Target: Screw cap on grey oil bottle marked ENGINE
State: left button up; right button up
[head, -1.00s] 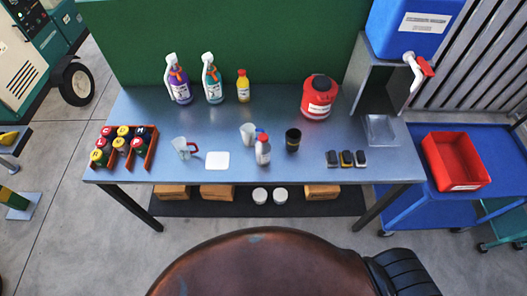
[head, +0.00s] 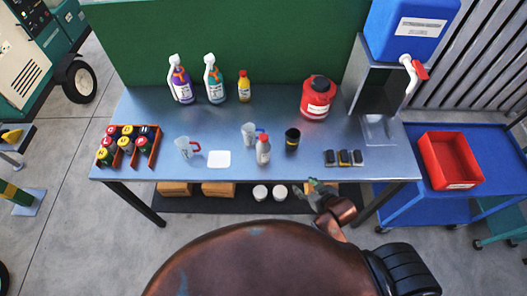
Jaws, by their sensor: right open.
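A small pale grey bottle (head: 263,152) stands upright near the front middle of the workbench (head: 330,172). It has a reddish top; whether that is a seated cap is too small to tell, and its label cannot be read. My right gripper (head: 316,186) is open and empty, just off the bench's front edge. It is right of the bottle and nearer to me, not touching it. My left gripper is out of view.
A clear jug with a blue handle (head: 248,130) stands just behind the bottle, and a black cup (head: 292,139) to its right. A red-handled jug (head: 184,147) and white pad (head: 219,159) lie left. A red canister (head: 318,100) stands behind.

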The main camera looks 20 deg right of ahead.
aim_at(265, 143)
jog(key=w+a+r+t+y, duration=0.1)
jog(key=w, duration=0.1)
jog(key=w+a+r+n+t+y, duration=0.1)
jog(key=w+a+r, duration=0.1)
jog(key=w, duration=0.1)
jog(key=w+a+r+t+y, duration=0.1)
jog(key=w+a+r, duration=0.1)
jog(key=shift+w+a+n+t, duration=0.2)
jog(key=shift+w+n+t, duration=0.05)
jog(key=shift+n+t, duration=0.05)
jog(key=w+a+r+n+t+y, duration=0.1)
jog(key=w+a+r+t+y, duration=0.2)
jog(key=r, duration=0.3)
jog(key=shift+w+a+r+y, duration=0.15)
jog(key=shift+a+r+y, duration=0.15)
jog(key=shift+y, duration=0.1)
jog(key=shift+x, duration=1.1)
jog(key=shift+w, duration=0.25)
